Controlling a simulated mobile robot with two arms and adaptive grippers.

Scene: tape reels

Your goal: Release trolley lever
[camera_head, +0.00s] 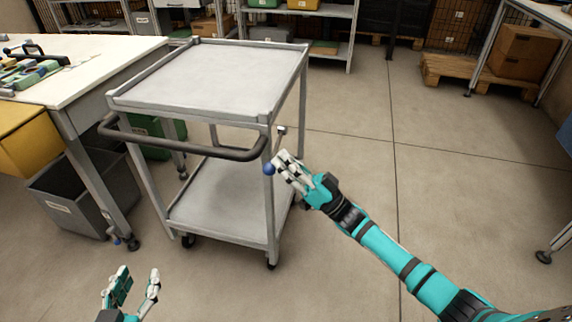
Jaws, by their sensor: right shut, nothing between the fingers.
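A grey two-shelf trolley (215,75) stands in the middle left, with a dark push handle (190,148) across its near side. A lever with a blue knob (269,169) shows at the trolley's near right post. My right gripper (282,163) is at the lever, its fingers just right of the blue knob and shut with nothing seen between them. Whether the fingers touch the knob is hard to tell. My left gripper (134,279) is at the bottom left, fingers apart and empty, away from the trolley.
A white workbench (110,52) with parts on it stands left of the trolley, with a grey bin (75,195) below. Shelves (330,15) and a pallet (475,72) with boxes are at the back.

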